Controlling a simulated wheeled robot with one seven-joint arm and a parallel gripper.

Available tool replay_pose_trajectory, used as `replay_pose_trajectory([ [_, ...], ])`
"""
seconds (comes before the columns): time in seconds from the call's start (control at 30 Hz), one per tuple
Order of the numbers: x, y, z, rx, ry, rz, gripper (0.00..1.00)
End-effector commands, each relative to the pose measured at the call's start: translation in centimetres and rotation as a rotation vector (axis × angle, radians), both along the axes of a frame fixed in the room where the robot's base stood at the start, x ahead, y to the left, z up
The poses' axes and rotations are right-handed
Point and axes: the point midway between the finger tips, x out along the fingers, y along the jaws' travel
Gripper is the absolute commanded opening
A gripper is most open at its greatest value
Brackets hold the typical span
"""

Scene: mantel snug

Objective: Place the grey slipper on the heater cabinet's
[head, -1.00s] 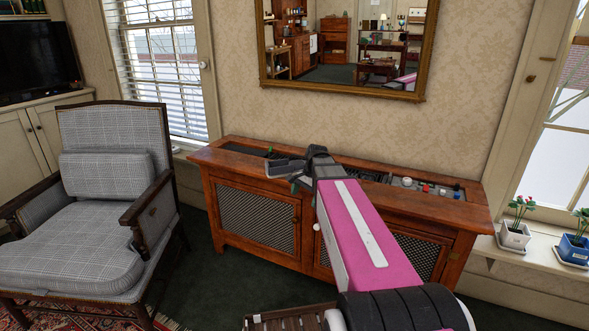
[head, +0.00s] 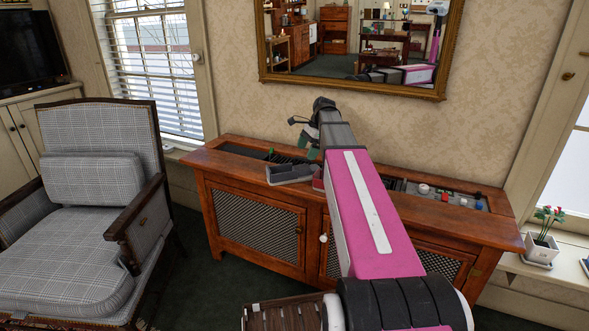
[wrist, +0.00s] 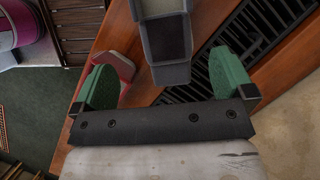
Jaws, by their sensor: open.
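The grey slipper (head: 290,173) appears to lie at the front of the wooden heater cabinet's top (head: 225,160), left of my arm. I cannot tell exactly how it touches the top. In the wrist view the slipper (wrist: 165,40) is beyond the fingertips, over the wood and the black grille, and is cut off by the top edge. My gripper (head: 306,136) is open and empty above the cabinet, behind the slipper. Its green fingers (wrist: 165,85) are spread wide in the wrist view.
A red object (wrist: 120,68) lies beside the slipper. Small items (head: 445,194) stand along the cabinet's right end. A plaid armchair (head: 85,210) stands at left. A mirror (head: 447,60) hangs above. A potted plant (head: 541,249) is on the right sill. A slatted wooden thing (head: 285,315) is at the bottom.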

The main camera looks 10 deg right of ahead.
Motion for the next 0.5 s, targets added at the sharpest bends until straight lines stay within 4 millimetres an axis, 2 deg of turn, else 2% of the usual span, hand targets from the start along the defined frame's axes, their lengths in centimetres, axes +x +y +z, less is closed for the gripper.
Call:
replay_pose_trajectory([
  [0.17, -0.1, 0.3, -0.6, 0.001, 0.003, -0.005, 1.0],
  [0.5, -0.3, 1.9, -4.7, 0.002, 0.003, -0.003, 1.0],
])
